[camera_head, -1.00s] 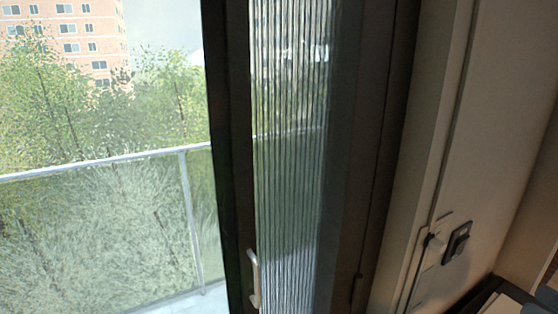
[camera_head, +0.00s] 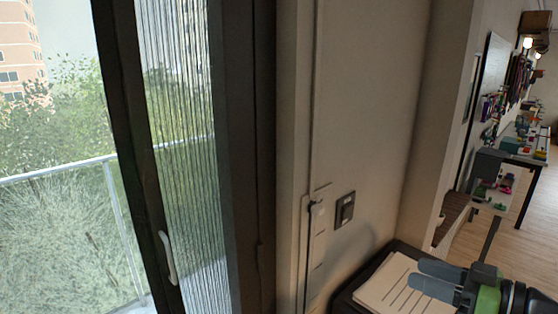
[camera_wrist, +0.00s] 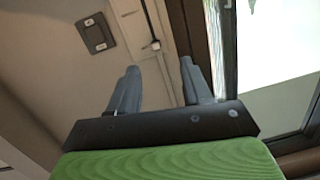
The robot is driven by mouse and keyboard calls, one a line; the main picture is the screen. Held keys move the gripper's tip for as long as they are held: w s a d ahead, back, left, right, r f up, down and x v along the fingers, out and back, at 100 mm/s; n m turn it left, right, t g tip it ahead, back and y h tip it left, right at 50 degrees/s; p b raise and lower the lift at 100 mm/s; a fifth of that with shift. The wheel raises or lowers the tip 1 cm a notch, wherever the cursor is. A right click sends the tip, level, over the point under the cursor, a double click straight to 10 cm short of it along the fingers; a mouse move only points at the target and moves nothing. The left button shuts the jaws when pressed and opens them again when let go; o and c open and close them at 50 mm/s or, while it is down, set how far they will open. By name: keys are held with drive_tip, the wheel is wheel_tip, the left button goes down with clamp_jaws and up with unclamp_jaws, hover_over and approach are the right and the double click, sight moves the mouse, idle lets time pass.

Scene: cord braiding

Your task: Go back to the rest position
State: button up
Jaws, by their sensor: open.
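My gripper (camera_head: 429,281) shows at the lower right of the head view, with grey fingers and a green and black body. The fingers point left, in front of a dark-framed surface with a white lined sheet (camera_head: 385,283). In the wrist view my gripper (camera_wrist: 160,84) is open, its two grey fingers spread apart with nothing between them. No object is held.
A dark-framed glass door (camera_head: 135,150) with a pale handle (camera_head: 167,258) stands at the left, with a balcony railing outside. A wall switch (camera_head: 345,209) is on the wall. Farther right, a table (camera_head: 510,158) holds several small coloured items above a wooden floor.

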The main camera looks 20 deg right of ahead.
drive_tip(key=w+a+f+g+h, duration=0.1)
drive_tip(key=w+a+f+g, duration=0.1)
drive_tip(key=a+f+g, duration=0.35)
drive_tip(key=w+a+f+m+g+h, duration=0.1)
drive_tip(key=w+a+f+g, duration=0.15)
drive_tip(key=a, duration=0.55)
drive_tip(key=w+a+f+g+h, duration=0.1)
drive_tip(key=w+a+f+g, duration=0.2)
drive_tip(key=a, duration=0.4)
drive_tip(key=s+a+r+m+t+h, duration=0.1)
drive_tip(key=s+a, duration=0.1)
drive_tip(key=s, duration=0.5)
drive_tip(key=s+a+r+m+h, duration=0.1)
drive_tip(key=s+a+r+h, duration=0.1)
drive_tip(key=s, duration=0.4)
drive_tip(key=shift+s+a+m+t+h, duration=0.3)
drive_tip(key=shift+s+a+t, duration=0.1)
drive_tip(key=shift+a, duration=0.15)
drive_tip(key=shift+a, duration=0.15)
